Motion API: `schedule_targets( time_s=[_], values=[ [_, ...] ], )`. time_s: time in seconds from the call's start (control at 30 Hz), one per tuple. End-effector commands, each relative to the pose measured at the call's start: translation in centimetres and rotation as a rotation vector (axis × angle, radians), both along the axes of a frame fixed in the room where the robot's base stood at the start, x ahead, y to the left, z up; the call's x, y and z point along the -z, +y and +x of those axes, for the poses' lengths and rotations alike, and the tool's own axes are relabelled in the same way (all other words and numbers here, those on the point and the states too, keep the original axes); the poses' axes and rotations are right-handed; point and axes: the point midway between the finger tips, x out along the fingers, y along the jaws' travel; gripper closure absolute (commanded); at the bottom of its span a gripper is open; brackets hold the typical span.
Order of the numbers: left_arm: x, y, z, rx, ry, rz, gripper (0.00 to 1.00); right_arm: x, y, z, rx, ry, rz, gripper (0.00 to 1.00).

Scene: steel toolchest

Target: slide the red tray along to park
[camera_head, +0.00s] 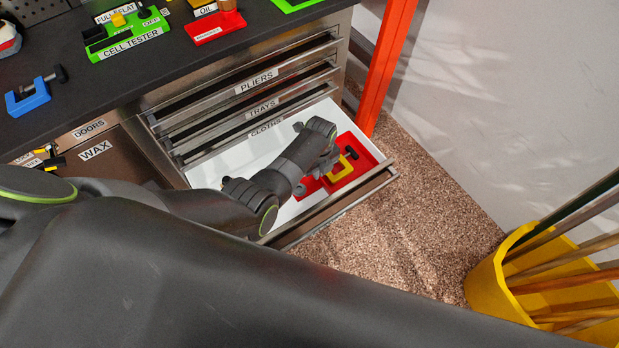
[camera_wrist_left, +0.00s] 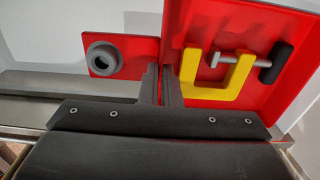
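The red tray (camera_head: 367,161) lies in the open white drawer at its right end, with a yellow clamp (camera_head: 341,171) with a dark handle in it. The wrist view shows the tray (camera_wrist_left: 228,20) and the clamp (camera_wrist_left: 240,77) on the right. A red plate (camera_wrist_left: 118,44) with a grey ring (camera_wrist_left: 104,56) is left of the tray; I cannot tell if they are joined. My left gripper (camera_wrist_left: 162,72) has its fingers close together at the tray's left wall, which appears pinched between them. In the head view the left gripper (camera_head: 328,172) partly covers the tray. My right gripper is out of view.
The drawer's front (camera_head: 335,208) stands pulled out over the speckled floor. Closed-looking drawers marked PLIERS, TRAYS and CLOTHS are above it. White drawer floor (camera_head: 225,168) is bare left of my arm. An orange post (camera_head: 388,65) and yellow bin (camera_head: 490,280) stand at right.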

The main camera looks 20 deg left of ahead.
Motion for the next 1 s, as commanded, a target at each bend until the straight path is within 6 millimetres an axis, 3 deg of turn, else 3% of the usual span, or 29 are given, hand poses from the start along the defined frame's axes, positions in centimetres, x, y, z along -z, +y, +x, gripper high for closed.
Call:
schedule_targets(
  time_s=[0.17, 0.6, 0.77, 1.0],
  values=[
    [0.17, -0.79, 0.87, 0.0, 0.001, -0.001, 1.0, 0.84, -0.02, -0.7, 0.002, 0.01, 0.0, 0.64],
    [-0.02, -1.14, 1.15, -0.001, -0.002, -0.005, 1.0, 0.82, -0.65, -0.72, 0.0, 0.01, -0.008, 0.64],
    [-0.04, -1.09, 1.17, -0.001, -0.002, -0.004, 0.76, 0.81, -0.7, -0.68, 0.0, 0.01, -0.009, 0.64],
    [-0.01, -0.98, 1.11, -0.001, 0.0, -0.002, 0.75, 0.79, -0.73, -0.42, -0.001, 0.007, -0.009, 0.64]
  ],
)
